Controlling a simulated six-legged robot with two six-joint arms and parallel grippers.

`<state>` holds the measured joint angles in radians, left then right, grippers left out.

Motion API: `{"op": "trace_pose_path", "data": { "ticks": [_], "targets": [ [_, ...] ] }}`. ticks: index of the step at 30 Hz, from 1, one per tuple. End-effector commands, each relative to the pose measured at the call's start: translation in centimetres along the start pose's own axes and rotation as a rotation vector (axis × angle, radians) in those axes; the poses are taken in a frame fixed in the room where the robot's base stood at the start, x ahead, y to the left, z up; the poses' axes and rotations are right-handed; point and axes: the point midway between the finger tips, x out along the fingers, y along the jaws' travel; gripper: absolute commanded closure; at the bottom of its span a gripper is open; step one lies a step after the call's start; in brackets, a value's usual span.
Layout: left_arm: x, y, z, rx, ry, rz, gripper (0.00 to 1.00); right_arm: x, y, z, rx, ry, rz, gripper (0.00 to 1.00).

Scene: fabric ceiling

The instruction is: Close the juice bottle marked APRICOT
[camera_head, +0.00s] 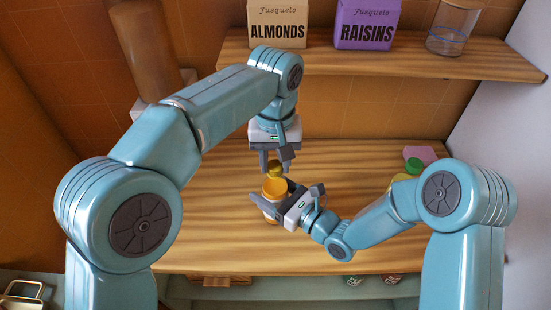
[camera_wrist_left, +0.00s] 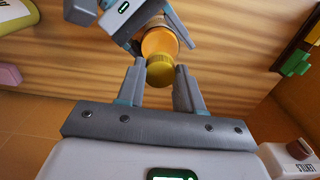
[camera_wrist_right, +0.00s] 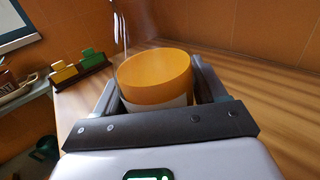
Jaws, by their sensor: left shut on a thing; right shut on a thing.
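The juice bottle (camera_head: 272,188) has orange contents and stands in the jaws of my right gripper (camera_head: 278,203), over the table. It also shows in the left wrist view (camera_wrist_left: 160,43) and, with a white band below the orange, in the right wrist view (camera_wrist_right: 155,72). No APRICOT marking is readable. My left gripper (camera_head: 277,164) points down and is shut on a yellow cap (camera_head: 275,171), which also shows in the left wrist view (camera_wrist_left: 161,71). The cap is right by the bottle's upper end; whether they touch I cannot tell.
A wooden shelf (camera_head: 400,67) above carries an almonds box (camera_head: 277,28), a purple raisins box (camera_head: 366,28) and a clear glass (camera_head: 452,30). A pink item (camera_head: 420,153) and a green item (camera_head: 414,166) are at the table's right, partly behind my right arm. The table's middle is mostly bare.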

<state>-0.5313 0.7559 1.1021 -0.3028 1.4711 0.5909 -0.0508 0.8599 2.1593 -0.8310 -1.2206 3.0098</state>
Motion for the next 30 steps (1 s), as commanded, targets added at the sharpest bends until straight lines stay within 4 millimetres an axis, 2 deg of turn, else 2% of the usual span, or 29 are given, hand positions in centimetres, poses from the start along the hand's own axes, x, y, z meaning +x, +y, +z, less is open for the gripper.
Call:
{"op": "trace_pose_path", "data": {
  "ticks": [1, 30],
  "targets": [
    [0.01, -0.02, -0.01, 0.124, 0.001, 0.001, 0.92, -0.10, 0.24, -0.54, 0.008, 0.014, 0.004, 1.00],
    [0.17, -0.09, -0.22, 2.749, 0.002, 0.002, 0.92, -0.10, 0.21, -0.56, 0.010, 0.014, 0.003, 1.00]
  ]
}}
